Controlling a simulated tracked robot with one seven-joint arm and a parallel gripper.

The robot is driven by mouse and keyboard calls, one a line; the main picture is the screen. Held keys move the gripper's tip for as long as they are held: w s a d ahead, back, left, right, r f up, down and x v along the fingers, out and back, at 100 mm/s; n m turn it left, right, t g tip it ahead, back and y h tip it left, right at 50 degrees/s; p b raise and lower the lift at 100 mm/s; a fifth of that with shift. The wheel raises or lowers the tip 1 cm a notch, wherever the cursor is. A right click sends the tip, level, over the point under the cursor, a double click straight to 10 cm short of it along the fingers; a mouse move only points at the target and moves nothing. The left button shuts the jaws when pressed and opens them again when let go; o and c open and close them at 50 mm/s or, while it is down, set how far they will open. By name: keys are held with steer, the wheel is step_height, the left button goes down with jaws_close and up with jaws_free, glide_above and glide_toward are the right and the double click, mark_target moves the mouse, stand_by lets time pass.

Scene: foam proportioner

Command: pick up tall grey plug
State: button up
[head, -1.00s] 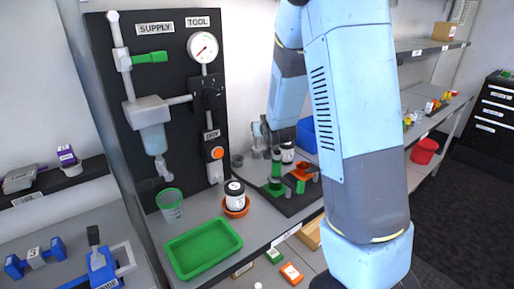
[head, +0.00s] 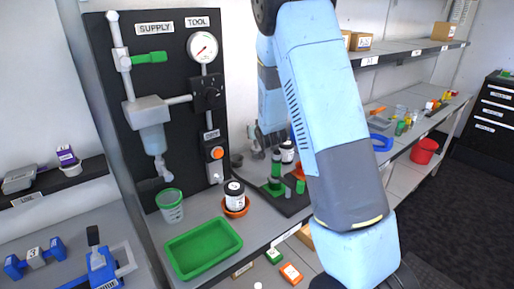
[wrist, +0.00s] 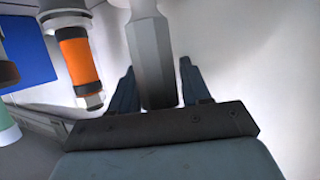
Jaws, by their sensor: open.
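In the wrist view a tall grey cylinder, seemingly the tall grey plug (wrist: 152,45), stands between the two dark fingers of my gripper (wrist: 157,72). The fingers are apart, one on each side of it, and its near end lies close to the dark palm bar. I cannot tell whether either finger touches it. In the head view my gripper (head: 262,138) is beyond the green parts on the dark mat, partly behind my arm. I cannot make out the plug clearly there.
An orange-banded cylinder (wrist: 78,60) stands left of the fingers in the wrist view, with a blue panel (wrist: 25,48) behind. A green cylinder (head: 276,165) and a white jar (head: 287,152) stand near my gripper. A green tray (head: 203,248) lies at the front.

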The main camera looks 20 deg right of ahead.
steer(key=shift+c, duration=0.5)
jaws_close()
